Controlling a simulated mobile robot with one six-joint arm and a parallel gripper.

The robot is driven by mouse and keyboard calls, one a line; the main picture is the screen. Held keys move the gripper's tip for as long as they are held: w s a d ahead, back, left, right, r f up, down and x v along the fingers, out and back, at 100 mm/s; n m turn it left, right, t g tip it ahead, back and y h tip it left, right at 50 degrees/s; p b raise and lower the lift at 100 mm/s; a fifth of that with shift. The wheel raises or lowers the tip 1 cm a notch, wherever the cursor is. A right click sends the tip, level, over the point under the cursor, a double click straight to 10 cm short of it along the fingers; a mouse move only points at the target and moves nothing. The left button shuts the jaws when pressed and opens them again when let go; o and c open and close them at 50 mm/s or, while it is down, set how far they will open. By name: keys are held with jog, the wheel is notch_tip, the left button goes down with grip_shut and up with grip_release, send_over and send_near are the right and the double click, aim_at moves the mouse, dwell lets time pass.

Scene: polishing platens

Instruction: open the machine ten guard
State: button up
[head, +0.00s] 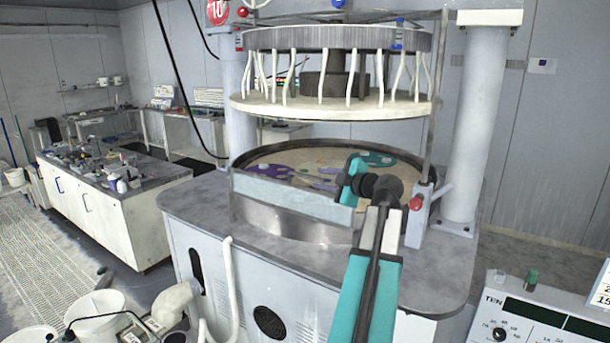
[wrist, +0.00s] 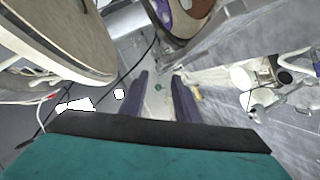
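Machine ten carries a round red 10 sign (head: 218,11) at its top left. A pale grey-blue panel, which looks like its guard (head: 285,197), stands upright along the front of the lower platen (head: 300,160). My arm reaches in from the bottom, and its teal end is over the platen near the panel's right end. My gripper (wrist: 160,88) shows two dark fingers spread apart in the wrist view, with nothing between them. The fingertips are not clear in the head view. I cannot tell whether they touch the panel; no grip on it shows.
The round upper platen (head: 335,107) hangs above the lower one. A bracket with a red knob (head: 415,203) and a thin upright rod stand right of my arm. A control console (head: 540,315) is at lower right. White buckets (head: 97,312) stand at lower left.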

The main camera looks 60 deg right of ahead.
aim_at(307, 177)
jog(key=p+x, duration=0.3)
jog(key=x, duration=0.5)
jog(key=shift+w+r, duration=0.1)
jog(key=shift+w+d+f, duration=0.2)
jog(key=shift+w+f, duration=0.05)
jog(key=shift+w, duration=0.2)
grip_shut()
jog(key=shift+a, duration=0.15)
